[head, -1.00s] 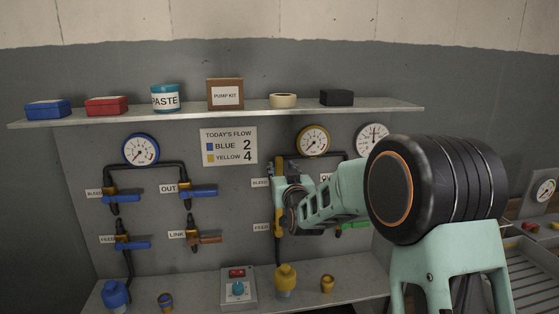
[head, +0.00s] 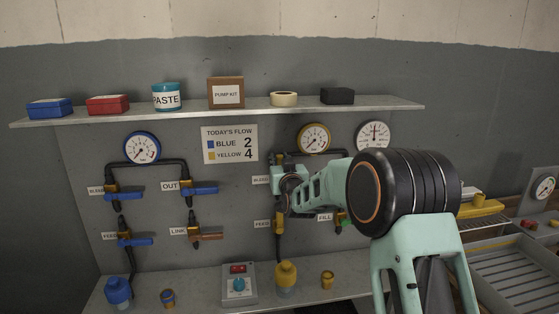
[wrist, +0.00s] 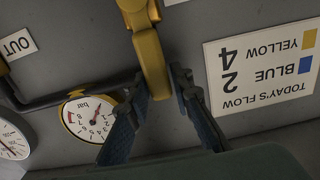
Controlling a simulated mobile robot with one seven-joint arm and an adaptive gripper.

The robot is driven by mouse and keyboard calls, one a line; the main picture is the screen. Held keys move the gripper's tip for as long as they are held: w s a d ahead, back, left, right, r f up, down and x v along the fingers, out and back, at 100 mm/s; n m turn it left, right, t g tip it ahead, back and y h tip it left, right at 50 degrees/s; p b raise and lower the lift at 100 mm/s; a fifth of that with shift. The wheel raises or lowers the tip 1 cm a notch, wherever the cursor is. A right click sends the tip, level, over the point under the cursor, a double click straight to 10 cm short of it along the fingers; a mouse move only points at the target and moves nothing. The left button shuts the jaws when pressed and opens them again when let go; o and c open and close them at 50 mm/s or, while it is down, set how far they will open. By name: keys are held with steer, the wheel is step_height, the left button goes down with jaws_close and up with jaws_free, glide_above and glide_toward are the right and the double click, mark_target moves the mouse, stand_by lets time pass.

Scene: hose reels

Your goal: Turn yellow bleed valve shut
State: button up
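The yellow bleed valve (wrist: 151,62) fills the upper middle of the wrist view, its long yellow handle lying between my fingertips. My gripper (wrist: 158,80) has its dark fingers close against both sides of the handle, with little or no gap. In the head view my gripper (head: 279,190) is at the panel beside the BLEED label (head: 261,180), under the yellow-rimmed gauge (head: 314,138). My wrist and arm hide most of the valve there. The same gauge shows in the wrist view (wrist: 91,118), where the scene appears upside down.
A yellow feed valve (head: 279,224) sits just below my gripper. The flow sign (head: 230,144) is on its left. Blue-handled valves (head: 200,188) are further left. A shelf (head: 230,113) with boxes runs above. A yellow bottle (head: 286,276) and a switch box (head: 238,285) stand on the lower ledge.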

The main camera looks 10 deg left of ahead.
jaws_close()
steer(key=shift+d+f+b, duration=0.1)
steer(key=shift+d+b, duration=0.05)
steer(key=shift+b, duration=0.25)
steer(key=w+d+f+m+b, duration=0.2)
steer(key=d+f+m+b, duration=0.6)
steer(key=m+b, duration=1)
steer(key=shift+w+d+f+b, duration=0.25)
steer(key=shift+f+b, duration=0.2)
steer(key=shift+b, duration=3.85)
steer(key=shift+a, duration=0.1)
